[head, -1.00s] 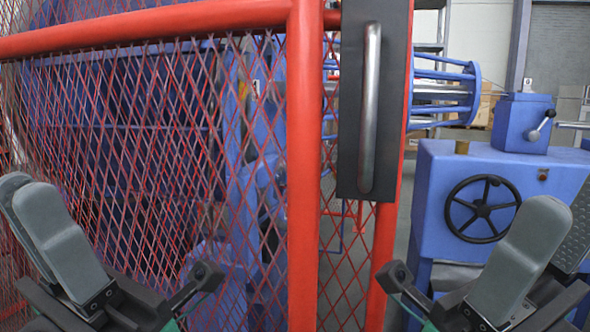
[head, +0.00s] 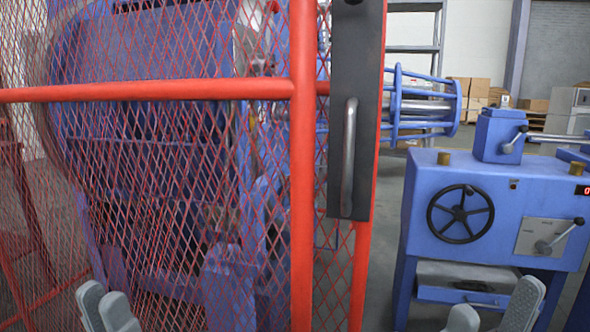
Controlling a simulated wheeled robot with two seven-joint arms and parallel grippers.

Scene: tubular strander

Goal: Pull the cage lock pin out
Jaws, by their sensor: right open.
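I cannot make out the cage lock pin for certain. The big blue cage (head: 140,150) of the strander stands at the left, behind a red mesh guard (head: 302,200). A dark plate with a silver handle (head: 349,158) is on the guard's door edge. My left gripper (head: 106,312) shows only its grey fingertips at the bottom left, in front of the mesh, and its opening is unclear. My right gripper (head: 492,312) is open and empty at the bottom right, in front of the blue machine cabinet. Neither gripper touches the guard or handle.
The blue cabinet (head: 490,205) carries a black handwheel (head: 460,214) and a lever (head: 558,236). A blue bar frame (head: 425,103) lies behind the door. Cardboard boxes (head: 470,95) are at the back. Grey floor shows between guard and cabinet.

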